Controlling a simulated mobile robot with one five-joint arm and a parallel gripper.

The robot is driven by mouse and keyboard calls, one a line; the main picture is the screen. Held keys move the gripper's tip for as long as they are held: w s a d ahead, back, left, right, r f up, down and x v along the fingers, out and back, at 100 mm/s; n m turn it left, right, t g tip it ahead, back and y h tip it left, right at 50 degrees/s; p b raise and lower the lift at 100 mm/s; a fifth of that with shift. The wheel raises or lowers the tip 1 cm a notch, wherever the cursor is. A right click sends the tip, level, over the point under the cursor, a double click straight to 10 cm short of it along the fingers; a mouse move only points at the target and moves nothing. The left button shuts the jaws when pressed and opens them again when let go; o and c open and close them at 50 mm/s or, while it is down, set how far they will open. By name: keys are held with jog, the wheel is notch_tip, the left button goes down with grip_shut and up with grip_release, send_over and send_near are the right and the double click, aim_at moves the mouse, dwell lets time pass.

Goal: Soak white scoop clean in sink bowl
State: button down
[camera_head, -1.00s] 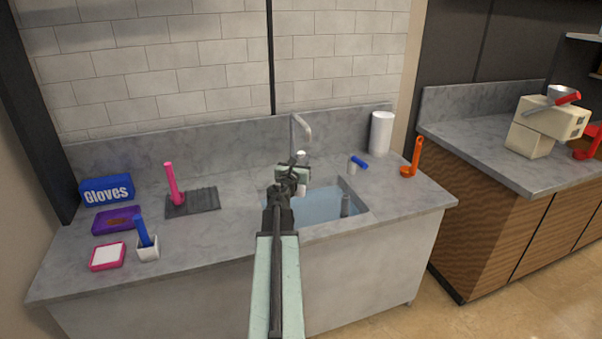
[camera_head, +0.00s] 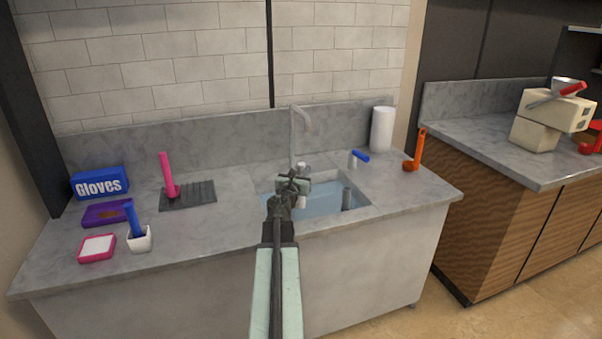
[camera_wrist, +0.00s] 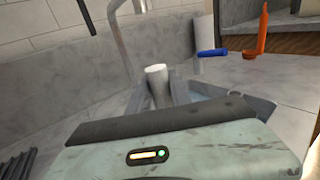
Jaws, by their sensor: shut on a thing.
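The sink bowl (camera_head: 325,205) is set in the grey counter and holds bluish water. My gripper (camera_head: 294,184) is over the bowl, shut on the white scoop (camera_head: 301,202). A white piece shows above the jaws and another below them. In the wrist view the scoop's white upright end (camera_wrist: 157,74) stands between the jaws. Its lower part is hidden there by my gripper's body, and I cannot tell whether it touches the water.
A tap (camera_head: 294,130) rises behind the bowl. A blue-handled tool (camera_head: 359,156), orange ladle (camera_head: 419,150) and paper roll (camera_head: 382,129) are right. A drying mat (camera_head: 195,194), pink tool (camera_head: 167,176) and glove box (camera_head: 99,184) are left.

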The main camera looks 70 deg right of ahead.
notch_tip(320, 180, down, 8)
jog(key=b, duration=0.7)
jog(key=shift+r, duration=0.2)
dwell(2.9)
notch_tip(320, 180, up, 14)
jog(key=p, duration=1.4)
jog(key=shift+s, duration=0.1)
